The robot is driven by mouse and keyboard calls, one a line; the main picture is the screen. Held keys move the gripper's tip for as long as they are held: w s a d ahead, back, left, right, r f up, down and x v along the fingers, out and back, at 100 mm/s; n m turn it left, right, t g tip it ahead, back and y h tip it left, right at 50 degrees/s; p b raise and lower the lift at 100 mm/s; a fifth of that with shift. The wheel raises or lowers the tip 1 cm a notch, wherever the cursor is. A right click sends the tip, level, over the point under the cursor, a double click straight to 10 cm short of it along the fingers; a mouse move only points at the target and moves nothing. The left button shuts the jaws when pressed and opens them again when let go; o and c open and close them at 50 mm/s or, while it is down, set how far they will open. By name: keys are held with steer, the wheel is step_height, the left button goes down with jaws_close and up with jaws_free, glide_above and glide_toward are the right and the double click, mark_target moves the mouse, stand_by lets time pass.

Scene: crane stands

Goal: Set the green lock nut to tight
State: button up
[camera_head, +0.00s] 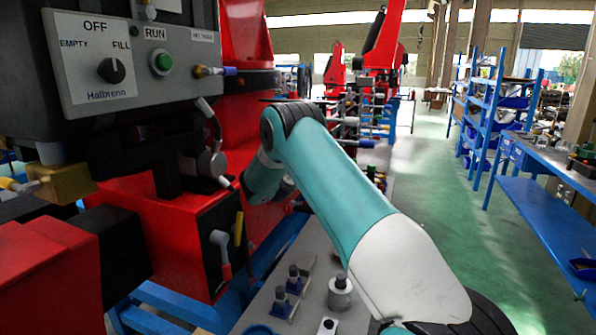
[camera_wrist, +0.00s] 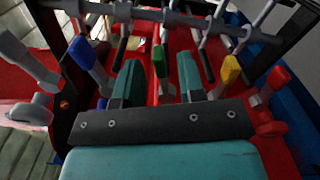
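In the wrist view a green-capped part (camera_wrist: 159,57), which I take for the green lock nut, stands in the middle of a row of coloured levers on a red body. My gripper (camera_wrist: 158,66) has its two teal fingers spread, one on each side of the green part. A gap shows on both sides, so the fingers do not appear to touch it. How tight the nut is cannot be told. In the head view my teal and white arm reaches toward the red crane stand, and my gripper is hidden there.
A blue lever (camera_wrist: 81,52) stands left of the fingers; yellow (camera_wrist: 230,70) and red (camera_wrist: 277,79) ones stand right. A grey rod (camera_wrist: 190,20) crosses above. In the head view a control panel (camera_head: 135,60) is at left, and green floor (camera_head: 440,200) is open at right.

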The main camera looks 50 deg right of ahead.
steer(key=b+v, duration=0.5)
steer(key=v, duration=1.2)
steer(key=shift+s+a, duration=0.1)
steer(key=shift+a, duration=0.05)
